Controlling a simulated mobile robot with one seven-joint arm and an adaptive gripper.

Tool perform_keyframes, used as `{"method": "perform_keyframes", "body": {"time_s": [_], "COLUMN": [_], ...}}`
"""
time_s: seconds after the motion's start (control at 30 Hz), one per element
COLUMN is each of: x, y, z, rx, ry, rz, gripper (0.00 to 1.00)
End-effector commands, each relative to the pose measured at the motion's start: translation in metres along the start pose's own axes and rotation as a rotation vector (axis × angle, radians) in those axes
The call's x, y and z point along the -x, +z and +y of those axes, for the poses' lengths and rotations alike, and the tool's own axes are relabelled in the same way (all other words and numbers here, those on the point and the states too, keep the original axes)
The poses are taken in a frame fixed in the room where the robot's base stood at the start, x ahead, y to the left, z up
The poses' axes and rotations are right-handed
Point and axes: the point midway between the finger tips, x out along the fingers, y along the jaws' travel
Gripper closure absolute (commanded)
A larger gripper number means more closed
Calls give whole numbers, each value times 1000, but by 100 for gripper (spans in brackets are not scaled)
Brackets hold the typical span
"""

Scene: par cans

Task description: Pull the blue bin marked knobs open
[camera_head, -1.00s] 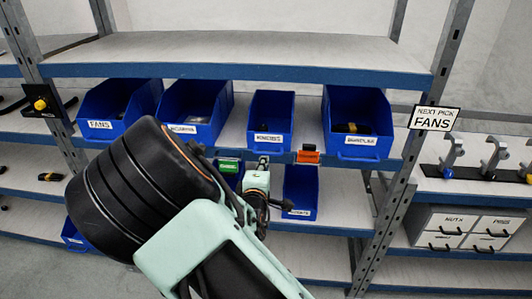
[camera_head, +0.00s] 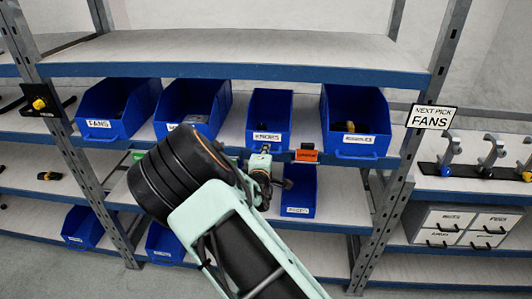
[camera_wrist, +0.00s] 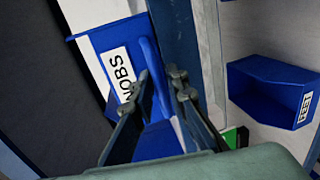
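The blue knobs bin (camera_head: 271,108) sits on the middle shelf, third from the left in its row, its front roughly in line with its neighbours. Its white label reads KNOBS. In the wrist view the bin's front (camera_wrist: 92,48) is close, with the label (camera_wrist: 117,72) and a blue handle (camera_wrist: 151,62) beside it. My gripper (camera_wrist: 158,78) is open, one finger on each side of the handle's lower end in that view; I cannot tell whether either finger touches it. In the head view my gripper (camera_head: 262,150) is just below the label, small and partly hidden by my arm.
A fans bin (camera_head: 118,107), another blue bin (camera_head: 193,105) and a right-hand blue bin (camera_head: 356,120) share the shelf. An orange tag (camera_head: 307,154) is on the shelf edge. Another blue bin (camera_head: 299,190) stands on the shelf below. A sign (camera_head: 432,117) reading FANS hangs on the right post.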

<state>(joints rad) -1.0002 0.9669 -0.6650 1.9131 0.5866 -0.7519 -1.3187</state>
Motion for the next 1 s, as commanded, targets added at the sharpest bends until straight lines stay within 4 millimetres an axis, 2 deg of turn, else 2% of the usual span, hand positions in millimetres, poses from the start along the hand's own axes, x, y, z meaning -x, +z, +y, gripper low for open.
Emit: {"method": "perform_keyframes", "body": {"time_s": [0.03,0.1,0.57,0.67,1.0], "x": [0,0,6,20,102], "y": [0,0,-1,-2,-2], "z": [0,0,-1,-4,-22], "rx": [0,0,0,0,0], "ry": [0,0,0,-2,-5], "rz": [0,0,2,2,3], "gripper": [94,100,100,100,100]}}
